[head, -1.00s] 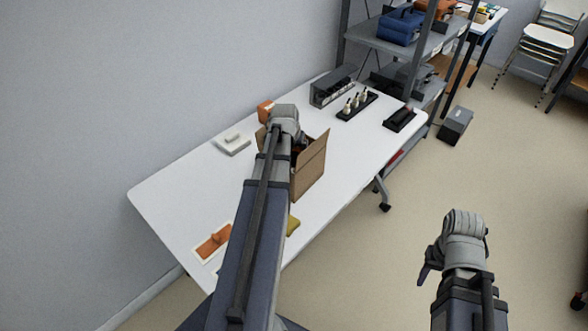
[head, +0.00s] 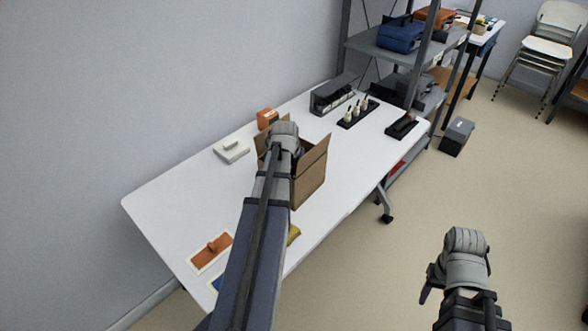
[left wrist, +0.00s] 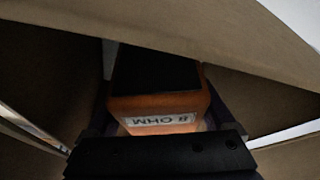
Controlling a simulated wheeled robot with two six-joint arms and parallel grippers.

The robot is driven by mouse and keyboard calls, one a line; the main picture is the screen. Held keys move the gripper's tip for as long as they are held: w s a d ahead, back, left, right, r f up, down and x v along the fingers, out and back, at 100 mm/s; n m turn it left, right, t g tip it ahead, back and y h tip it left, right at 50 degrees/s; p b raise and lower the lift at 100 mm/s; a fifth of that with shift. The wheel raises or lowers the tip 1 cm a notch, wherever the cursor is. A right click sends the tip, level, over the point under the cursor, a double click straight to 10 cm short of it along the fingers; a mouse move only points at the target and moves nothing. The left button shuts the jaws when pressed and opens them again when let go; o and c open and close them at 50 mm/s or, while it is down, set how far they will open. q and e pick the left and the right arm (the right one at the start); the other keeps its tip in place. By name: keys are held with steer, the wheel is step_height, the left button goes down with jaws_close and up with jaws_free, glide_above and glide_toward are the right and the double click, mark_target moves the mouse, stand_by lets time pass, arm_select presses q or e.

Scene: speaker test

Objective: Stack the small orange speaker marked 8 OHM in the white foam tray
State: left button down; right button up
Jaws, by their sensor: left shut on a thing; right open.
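The small orange speaker (left wrist: 155,103) shows in the left wrist view, with a black face and a white label reading 8 OHM upside down. My left gripper (left wrist: 158,118) is shut on it, inside the open cardboard box (head: 311,178). In the head view the box and my left wrist hide the speaker and the fingertips. The white foam tray (head: 231,151) lies on the table left of the box, with a raised pale shape on it. My right gripper (head: 430,291) is open and empty, off the table at the lower right.
An orange box-like thing (head: 267,117) stands behind the cardboard box. A dark rack (head: 333,97), a stand with several white bottles (head: 358,113) and a black tray (head: 402,127) are farther back. An orange-topped mat (head: 211,251) lies near the front. The table's left middle (head: 180,200) is clear.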

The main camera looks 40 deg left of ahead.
arm_select(q)
steer(key=shift+f+b, duration=0.4)
steer(key=shift+f, duration=0.05)
jaws_free()
steer(key=shift+r, duration=0.1)
steer(key=shift+r+p, duration=0.45)
steer(key=shift+p, duration=0.05)
steer(key=p+v, duration=1.1)
steer(key=v, duration=0.1)
steer(key=shift+s+f, duration=0.1)
steer(key=shift+s+f, duration=0.1)
